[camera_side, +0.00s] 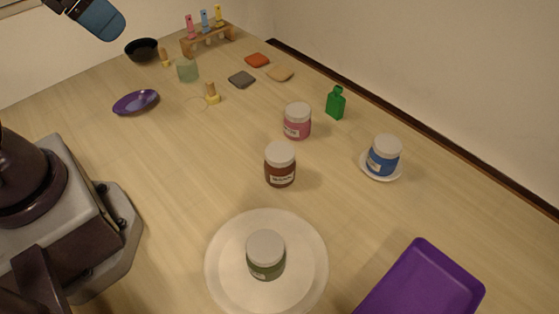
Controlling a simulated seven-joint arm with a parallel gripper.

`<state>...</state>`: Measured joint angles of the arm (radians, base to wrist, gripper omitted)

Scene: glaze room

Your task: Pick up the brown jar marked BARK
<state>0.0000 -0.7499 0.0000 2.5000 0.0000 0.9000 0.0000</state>
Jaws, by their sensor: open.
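The brown jar (280,168) with a white lid stands upright on the wooden table near the middle of the view. It has a pale label on its front, too small to read surely. Nothing touches it. My gripper's fingers do not show in this view. A blue rounded part with a dark end at the top left edge may belong to my arm, but I cannot tell which part it is.
A pink jar (297,122) stands just behind the brown one. A green jar (266,262) stands on a white round plate (222,268) in front. A blue jar (384,156) sits on a saucer (366,169). A green bottle (336,104) and purple tray (428,285) are right.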

